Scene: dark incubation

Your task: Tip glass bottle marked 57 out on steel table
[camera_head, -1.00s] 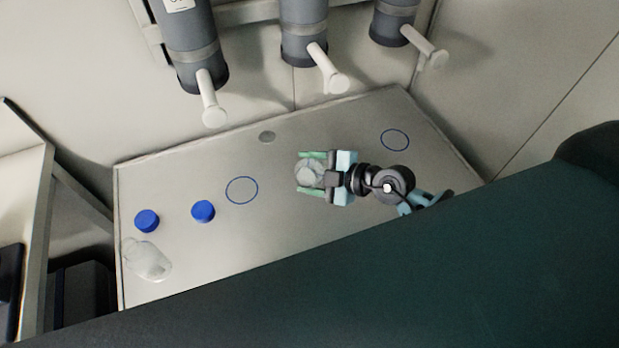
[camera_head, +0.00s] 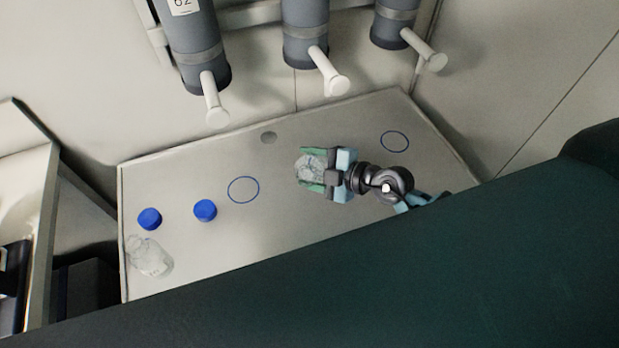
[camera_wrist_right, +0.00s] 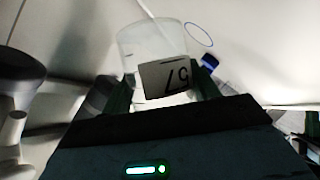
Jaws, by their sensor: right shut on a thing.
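The glass bottle marked 57 (camera_wrist_right: 158,48) is clear, with a white label whose number appears upside down in the right wrist view. In the head view the bottle (camera_head: 311,165) is between the green fingers of my right gripper (camera_head: 312,168), over the middle of the steel table (camera_head: 285,225). My right gripper is shut on the bottle and holds it tilted; its mouth is not clearly visible. My left gripper is not in view.
A second clear bottle (camera_head: 149,256) lies at the table's left edge. Two blue caps (camera_head: 150,218) (camera_head: 205,210) sit near it. Grey cylinders with white handles (camera_head: 333,84) hang behind.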

